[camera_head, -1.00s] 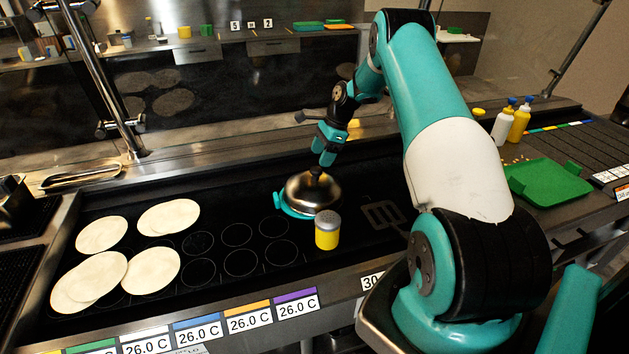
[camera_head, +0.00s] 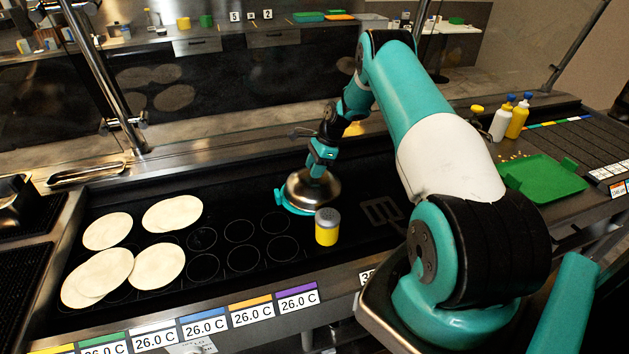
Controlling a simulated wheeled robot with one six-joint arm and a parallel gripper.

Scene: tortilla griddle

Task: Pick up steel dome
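The steel dome (camera_head: 312,191) is a shiny rounded cover near the middle of the dark griddle (camera_head: 225,290). The dome appears to rest level at griddle height.
A yellow shaker with a grey lid (camera_head: 327,228) stands just in front of the dome. Several pale tortillas (camera_head: 158,266) lie on the griddle's left. A green tray (camera_head: 545,180) and squeeze bottles (camera_head: 517,118) are at the right. A glass guard post (camera_head: 115,95) rises at the back left.

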